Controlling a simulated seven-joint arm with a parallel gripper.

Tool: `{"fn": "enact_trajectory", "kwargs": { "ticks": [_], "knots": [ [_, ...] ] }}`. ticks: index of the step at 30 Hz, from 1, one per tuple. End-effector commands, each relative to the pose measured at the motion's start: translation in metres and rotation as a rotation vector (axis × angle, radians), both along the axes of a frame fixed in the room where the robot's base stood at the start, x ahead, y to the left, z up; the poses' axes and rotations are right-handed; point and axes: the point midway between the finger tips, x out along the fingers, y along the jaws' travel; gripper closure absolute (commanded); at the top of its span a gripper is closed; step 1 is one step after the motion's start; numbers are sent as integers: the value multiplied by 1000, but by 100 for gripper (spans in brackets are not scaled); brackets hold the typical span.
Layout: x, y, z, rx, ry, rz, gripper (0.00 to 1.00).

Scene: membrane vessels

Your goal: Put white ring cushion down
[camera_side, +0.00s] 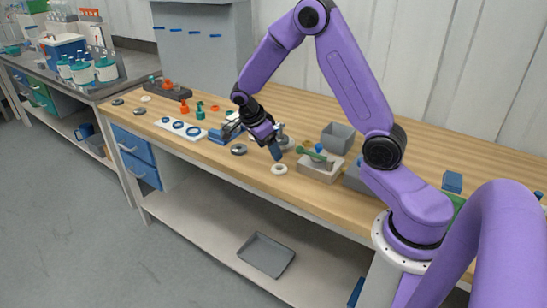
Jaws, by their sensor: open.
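A white ring cushion (279,169) lies flat on the wooden bench top near its front edge. My gripper (275,154) points down just behind and above it. My gripper is open, and its fingertips are small in this view. I cannot tell whether they touch the ring. Some of the bench behind my gripper is hidden by it.
A beige block fixture (320,168) with a green handle stands close to the right, with a grey bin (338,138) behind it. A dark grey ring (238,150) and a white plate with blue rings (181,128) lie to the left. The bench's front edge is close.

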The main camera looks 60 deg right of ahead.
Motion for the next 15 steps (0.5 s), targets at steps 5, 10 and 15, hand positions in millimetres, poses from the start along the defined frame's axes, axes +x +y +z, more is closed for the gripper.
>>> {"fn": "enact_trajectory", "kwargs": {
  "ticks": [5,10,15],
  "knots": [
    [4,10,24,0,-2,1,23],
    [5,15,35,3,3,11,23],
    [-6,40,46,48,42,217,23]
  ]
}}
